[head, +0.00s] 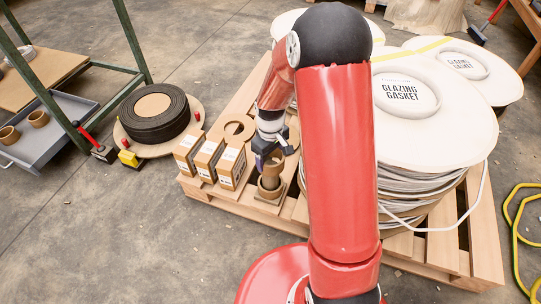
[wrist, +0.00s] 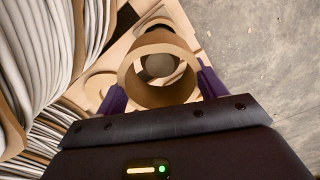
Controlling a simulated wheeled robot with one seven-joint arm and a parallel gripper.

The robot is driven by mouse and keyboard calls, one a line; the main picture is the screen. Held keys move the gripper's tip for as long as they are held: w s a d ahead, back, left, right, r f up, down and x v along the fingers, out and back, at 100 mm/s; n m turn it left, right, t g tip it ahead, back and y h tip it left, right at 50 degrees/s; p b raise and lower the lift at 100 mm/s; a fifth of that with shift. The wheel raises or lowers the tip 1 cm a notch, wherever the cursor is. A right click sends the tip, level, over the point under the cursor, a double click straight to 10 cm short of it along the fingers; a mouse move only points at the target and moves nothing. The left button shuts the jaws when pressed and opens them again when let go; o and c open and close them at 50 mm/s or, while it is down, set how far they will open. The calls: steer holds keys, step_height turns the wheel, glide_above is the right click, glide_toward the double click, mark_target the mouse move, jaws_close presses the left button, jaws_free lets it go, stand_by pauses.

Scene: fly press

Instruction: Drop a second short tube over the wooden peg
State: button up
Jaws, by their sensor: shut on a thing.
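My gripper (head: 268,156) is shut on a short brown cardboard tube (head: 273,170), low over the front of the pallet. In the wrist view the purple fingers (wrist: 162,90) grip this tube (wrist: 160,97) from both sides. The rounded top of the wooden peg (wrist: 159,65) shows through the tube's bore, roughly in line with it. Another short tube (head: 269,188) stands on a small square base just below the held one in the head view. I cannot tell how far the held tube is down around the peg, whose lower part is hidden.
Small cartons (head: 209,157) stand left of the gripper on the pallet (head: 440,250). Large white gasket reels (head: 440,125) crowd the right. More short tubes (head: 38,118) sit in a grey tray (head: 50,135).

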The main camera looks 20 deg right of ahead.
mark_target(271, 162)
steer(key=shift+f+b, duration=1.05)
steer(key=shift+f, duration=0.45)
stand_by(1.0)
stand_by(0.3)
steer(key=o, duration=1.1)
steer(key=shift+c, duration=0.2)
steer(key=shift+o, duration=0.4)
steer(key=shift+r+p, duration=3)
steer(key=shift+r, duration=1.05)
